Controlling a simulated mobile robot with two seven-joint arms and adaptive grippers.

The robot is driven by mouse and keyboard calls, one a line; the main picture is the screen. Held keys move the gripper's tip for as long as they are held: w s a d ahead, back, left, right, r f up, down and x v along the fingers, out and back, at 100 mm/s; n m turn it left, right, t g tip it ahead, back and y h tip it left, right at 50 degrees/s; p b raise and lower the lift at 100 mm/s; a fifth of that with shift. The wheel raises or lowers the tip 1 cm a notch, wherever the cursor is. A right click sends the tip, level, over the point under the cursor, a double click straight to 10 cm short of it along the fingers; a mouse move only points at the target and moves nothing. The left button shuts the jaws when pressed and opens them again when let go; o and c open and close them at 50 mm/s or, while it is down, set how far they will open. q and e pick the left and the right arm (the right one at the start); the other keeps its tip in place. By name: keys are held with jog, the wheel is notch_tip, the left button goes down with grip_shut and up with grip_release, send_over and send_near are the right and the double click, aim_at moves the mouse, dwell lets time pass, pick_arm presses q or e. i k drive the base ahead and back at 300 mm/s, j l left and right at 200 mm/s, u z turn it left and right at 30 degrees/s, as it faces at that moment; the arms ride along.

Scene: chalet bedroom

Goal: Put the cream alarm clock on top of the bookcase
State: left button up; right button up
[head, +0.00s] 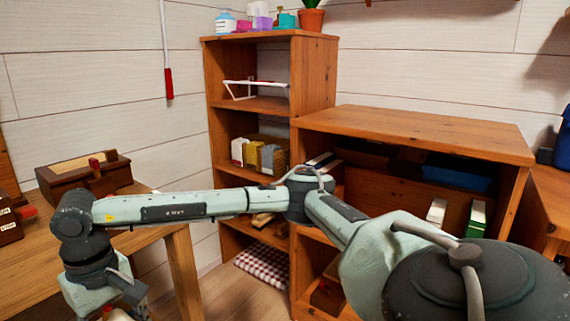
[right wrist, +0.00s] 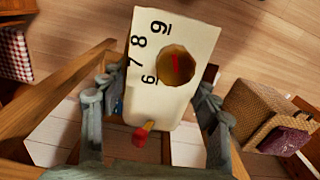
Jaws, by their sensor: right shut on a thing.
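The cream alarm clock (right wrist: 140,88) fills the middle of the right wrist view, tilted, with black digits, a round brown dial and a red-tipped peg. My right gripper (right wrist: 150,100) is shut on it, one finger at each side. In the head view my right arm reaches across to the lower left, where the gripper (head: 127,288) is partly cut off by the bottom edge. The tall wooden bookcase (head: 318,90) stands at centre against the wall, well beyond the gripper. Bottles, small boxes and a potted plant stand on its top. My left gripper is not in view.
A lower wooden shelf unit (head: 420,130) with a bare top adjoins the bookcase on the right. A wooden table (head: 45,265) with a brown box (head: 85,172) is at left. A wicker box (right wrist: 262,110) is at right in the wrist view.

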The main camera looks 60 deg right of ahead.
aim_at(436, 130)
jog(key=z, duration=0.45)
jog(key=i+z, duration=0.1)
jog(key=z, duration=0.8)
jog(key=i+j+z, duration=0.1)
jog(key=z, duration=0.35)
jog(key=j+z, duration=0.1)
jog(key=z, duration=0.35)
jog(key=j+z, duration=0.1)
jog(key=z, duration=0.35)
